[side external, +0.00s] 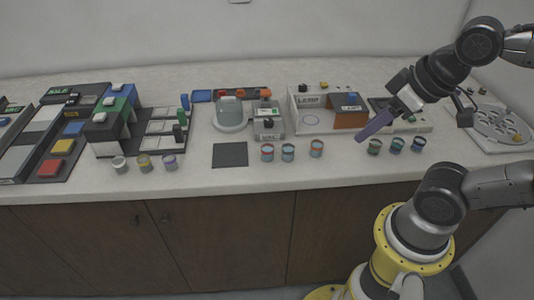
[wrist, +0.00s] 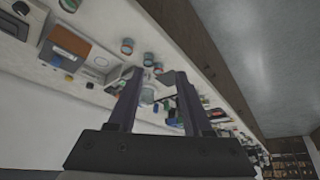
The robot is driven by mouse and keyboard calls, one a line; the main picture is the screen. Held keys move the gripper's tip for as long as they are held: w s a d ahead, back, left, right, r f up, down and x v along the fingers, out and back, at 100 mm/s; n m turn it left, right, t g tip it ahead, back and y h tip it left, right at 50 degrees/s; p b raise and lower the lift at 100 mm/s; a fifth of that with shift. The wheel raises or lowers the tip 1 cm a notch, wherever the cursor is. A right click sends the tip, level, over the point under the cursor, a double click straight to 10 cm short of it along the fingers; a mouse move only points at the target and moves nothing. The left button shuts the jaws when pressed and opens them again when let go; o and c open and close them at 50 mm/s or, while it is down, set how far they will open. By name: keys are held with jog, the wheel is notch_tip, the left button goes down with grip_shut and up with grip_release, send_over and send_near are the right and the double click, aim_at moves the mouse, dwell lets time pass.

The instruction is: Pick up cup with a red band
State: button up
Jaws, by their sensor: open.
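Two small cups with reddish-orange bands stand on the counter in the side view: one at the left of the middle group (side external: 267,152) and one at its right (side external: 316,148). I cannot tell which counts as the red-banded one. A teal-banded cup (side external: 288,152) stands between them. My gripper (side external: 359,139) is above the counter, right of this group, its dark purple fingers pointing down and left. In the wrist view my gripper (wrist: 152,74) has its fingers apart, with nothing held. A cup with a reddish band (wrist: 127,46) shows just beyond the left fingertip.
Green and blue cups (side external: 397,145) stand at the right, close to my gripper. White, yellow-banded and purple-banded cups (side external: 144,162) stand at the left. A dark mat (side external: 230,154) lies flat.

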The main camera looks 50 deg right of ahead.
dwell(0.4)
jog(key=o, duration=0.4)
jog(key=shift+o, duration=0.2)
